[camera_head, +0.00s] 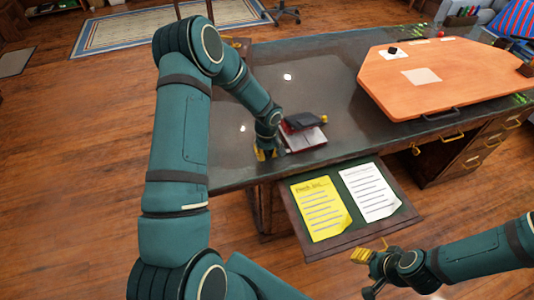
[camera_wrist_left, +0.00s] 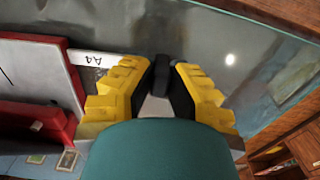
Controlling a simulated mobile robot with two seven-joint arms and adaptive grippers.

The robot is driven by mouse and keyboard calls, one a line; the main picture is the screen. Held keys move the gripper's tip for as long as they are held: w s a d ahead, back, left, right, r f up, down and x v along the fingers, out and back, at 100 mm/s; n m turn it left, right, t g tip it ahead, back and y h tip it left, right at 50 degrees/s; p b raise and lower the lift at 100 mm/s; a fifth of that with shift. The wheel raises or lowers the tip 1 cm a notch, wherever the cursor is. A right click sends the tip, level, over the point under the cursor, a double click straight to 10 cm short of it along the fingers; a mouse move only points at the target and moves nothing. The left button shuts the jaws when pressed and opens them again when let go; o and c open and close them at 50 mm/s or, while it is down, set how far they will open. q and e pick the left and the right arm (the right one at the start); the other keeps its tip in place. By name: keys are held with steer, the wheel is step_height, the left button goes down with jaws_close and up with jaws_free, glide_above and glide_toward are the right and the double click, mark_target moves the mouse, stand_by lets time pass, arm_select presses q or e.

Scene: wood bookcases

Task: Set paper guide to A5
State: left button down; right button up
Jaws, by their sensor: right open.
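The red and black paper punch (camera_head: 303,138) stands on the dark desk top near its front left corner. In the left wrist view its red body (camera_wrist_left: 72,75) is at the left. The pale paper guide (camera_wrist_left: 92,60) shows there with the label "A4" beside my fingers. My left gripper (camera_head: 268,154) is low at the punch's left side. In the left wrist view its yellow fingers (camera_wrist_left: 168,82) are close together at the guide's end; whether they grip it is unclear. My right gripper (camera_head: 373,250) is open and empty, in front of the pulled-out shelf.
The pulled-out shelf (camera_head: 336,232) holds a yellow sheet (camera_head: 321,208) and a white sheet (camera_head: 369,191). An orange board (camera_head: 450,75) covers the right of the desk (camera_head: 335,75). The desk top behind the punch is mostly clear.

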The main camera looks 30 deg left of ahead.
arm_select(q)
steer(key=w+d+b, duration=0.1)
steer(key=w, duration=0.1)
steer(key=w+d, duration=0.1)
steer(key=d, duration=0.1)
steer(key=shift+w+f+b, duration=0.15)
steer(key=shift+w+b, duration=0.2)
steer(key=shift+a, duration=0.1)
steer(key=c, duration=1)
jaws_free()
steer(key=shift+o, duration=0.2)
